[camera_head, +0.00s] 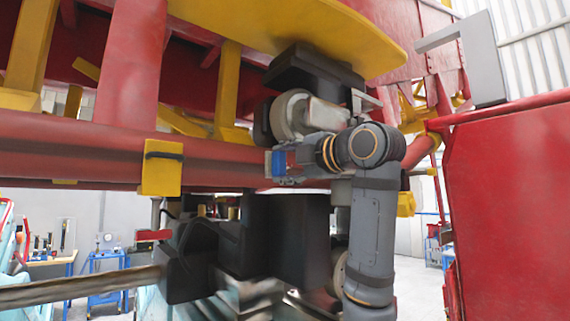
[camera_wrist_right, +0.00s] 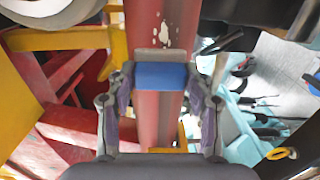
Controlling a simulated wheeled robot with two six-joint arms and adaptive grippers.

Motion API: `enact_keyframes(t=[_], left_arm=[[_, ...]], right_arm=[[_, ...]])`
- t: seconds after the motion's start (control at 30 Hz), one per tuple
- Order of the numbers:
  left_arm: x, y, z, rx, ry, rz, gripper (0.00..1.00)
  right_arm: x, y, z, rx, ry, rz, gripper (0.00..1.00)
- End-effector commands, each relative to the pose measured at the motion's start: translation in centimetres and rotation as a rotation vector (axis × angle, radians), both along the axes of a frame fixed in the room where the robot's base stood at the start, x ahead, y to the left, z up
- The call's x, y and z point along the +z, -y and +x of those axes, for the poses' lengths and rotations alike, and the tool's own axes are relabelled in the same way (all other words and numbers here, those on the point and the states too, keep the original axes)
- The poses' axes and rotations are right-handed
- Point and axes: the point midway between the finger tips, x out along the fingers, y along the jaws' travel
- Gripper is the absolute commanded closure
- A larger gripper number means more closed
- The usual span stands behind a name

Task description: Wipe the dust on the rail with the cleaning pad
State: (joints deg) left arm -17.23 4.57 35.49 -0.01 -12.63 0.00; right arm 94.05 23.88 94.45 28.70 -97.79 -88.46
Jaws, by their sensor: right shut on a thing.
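The cleaning pad is a small blue block with a grey face (camera_wrist_right: 160,76). It also shows as a blue patch in the head view (camera_head: 279,163). My right gripper (camera_wrist_right: 160,84) is shut on it, one finger on each side. In the head view this gripper (camera_head: 290,162) is at the red rail (camera_head: 75,150), just below a grey wheel. In the wrist view the rail (camera_wrist_right: 160,115) runs straight under the pad. White dust (camera_wrist_right: 165,36) lies on the rail just beyond the pad's grey face. I cannot tell whether pad and rail touch. My left gripper is not in view.
The grey wheel (camera_head: 291,114) and black blocks crowd the rail above and below my right gripper. A yellow clamp (camera_head: 162,168) sits on the rail to the left. A large red panel (camera_head: 510,200) stands at the right. Workshop carts (camera_head: 105,285) are far behind.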

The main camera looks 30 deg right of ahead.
Motion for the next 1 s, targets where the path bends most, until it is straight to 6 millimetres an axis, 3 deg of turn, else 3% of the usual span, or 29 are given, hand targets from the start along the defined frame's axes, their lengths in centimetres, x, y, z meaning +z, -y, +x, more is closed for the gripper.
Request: enact_keyframes(t=[0.33, 0.57, 1.0], left_arm=[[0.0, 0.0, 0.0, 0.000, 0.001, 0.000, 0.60], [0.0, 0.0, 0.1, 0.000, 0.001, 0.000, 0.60], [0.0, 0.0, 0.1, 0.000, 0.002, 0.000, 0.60]], right_arm=[[0.0, 3.0, 0.0, -0.002, -0.001, 0.001, 0.73], [0.0, 3.4, 0.1, -0.001, 0.000, 0.001, 0.73], [0.0, 6.5, 0.6, 0.000, 0.000, 0.000, 0.73]])
